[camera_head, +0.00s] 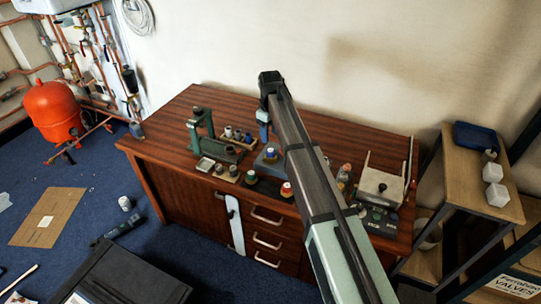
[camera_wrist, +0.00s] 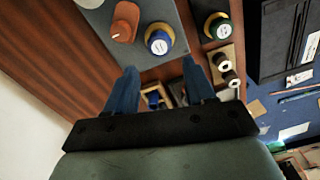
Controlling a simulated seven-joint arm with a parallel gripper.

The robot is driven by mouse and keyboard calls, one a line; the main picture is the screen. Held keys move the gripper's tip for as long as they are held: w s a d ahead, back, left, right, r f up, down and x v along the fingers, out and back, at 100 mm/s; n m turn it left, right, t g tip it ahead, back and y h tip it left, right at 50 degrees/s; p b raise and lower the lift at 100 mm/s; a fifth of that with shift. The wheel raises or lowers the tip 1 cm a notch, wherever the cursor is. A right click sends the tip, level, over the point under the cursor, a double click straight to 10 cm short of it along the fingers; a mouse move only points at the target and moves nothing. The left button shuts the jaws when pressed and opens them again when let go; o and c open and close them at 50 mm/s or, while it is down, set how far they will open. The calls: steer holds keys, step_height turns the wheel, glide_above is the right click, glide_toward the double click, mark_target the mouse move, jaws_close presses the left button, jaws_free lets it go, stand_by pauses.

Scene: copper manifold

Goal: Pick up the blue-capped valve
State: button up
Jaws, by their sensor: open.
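A blue-capped valve (camera_wrist: 159,40) with a brass-coloured body stands on a grey plate (camera_wrist: 97,22) in the wrist view, just beyond my fingertips. It also shows in the head view (camera_head: 270,153), close to my gripper (camera_head: 264,132). My gripper's blue fingers (camera_wrist: 160,68) are spread, with the valve apart from them.
A green-capped valve (camera_wrist: 217,27) stands nearby on a dark base. A red-capped valve (camera_head: 286,189) stands near the front edge of the wooden bench (camera_head: 160,140). A green metal stand (camera_head: 199,130) rises left of my gripper. The bench's left end is mostly clear.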

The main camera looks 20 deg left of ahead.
mark_target(270, 150)
steer(key=shift+f, duration=4.1)
steer(key=shift+r, duration=0.1)
steer(key=c, duration=1)
